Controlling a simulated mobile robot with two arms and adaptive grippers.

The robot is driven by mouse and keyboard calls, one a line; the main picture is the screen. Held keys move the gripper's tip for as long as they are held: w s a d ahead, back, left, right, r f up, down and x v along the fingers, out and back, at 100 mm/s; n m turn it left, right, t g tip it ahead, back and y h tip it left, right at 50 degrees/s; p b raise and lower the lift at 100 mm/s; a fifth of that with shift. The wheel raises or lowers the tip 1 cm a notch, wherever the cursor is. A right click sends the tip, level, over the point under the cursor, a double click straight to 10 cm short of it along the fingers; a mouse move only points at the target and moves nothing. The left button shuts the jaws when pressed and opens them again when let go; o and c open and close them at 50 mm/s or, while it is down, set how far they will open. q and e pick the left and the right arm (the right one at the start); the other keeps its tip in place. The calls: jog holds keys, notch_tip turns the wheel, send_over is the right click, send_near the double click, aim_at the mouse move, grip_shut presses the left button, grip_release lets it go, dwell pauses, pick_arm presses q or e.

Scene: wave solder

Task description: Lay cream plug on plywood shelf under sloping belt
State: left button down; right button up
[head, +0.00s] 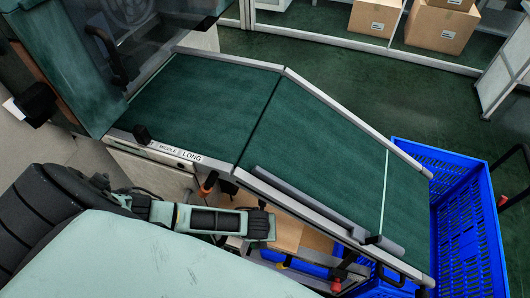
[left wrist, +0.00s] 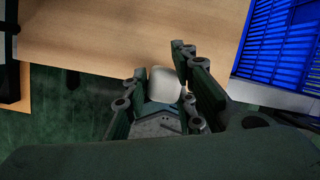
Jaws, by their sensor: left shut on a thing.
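The cream plug (left wrist: 165,84) shows as a pale rounded block between the fingers of my left gripper (left wrist: 160,78) in the left wrist view. The gripper is shut on it. The plywood shelf (left wrist: 95,30) fills the upper part of that view, beyond the plug. Whether the plug touches the shelf is unclear. In the head view, the left gripper (head: 262,224) is at the lower edge of the sloping belt (head: 325,165), beside the visible part of the plywood shelf (head: 285,232). The plug is hidden there. My right gripper is not in view.
A blue crate (head: 465,230) stands at the belt's low end; blue crate mesh (left wrist: 285,40) also shows at the upper right of the wrist view. The belt's metal side rail (head: 290,207) runs above the shelf. Cardboard boxes (head: 440,28) stand at the back.

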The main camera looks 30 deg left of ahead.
pick_arm(q)
jog(key=shift+f+b, duration=0.3)
jog(key=shift+f, duration=0.15)
dwell(0.4)
jog(key=c, duration=1.4)
grip_release()
jog(key=shift+o, duration=0.2)
jog(key=v, duration=0.7)
jog(key=shift+r, duration=0.3)
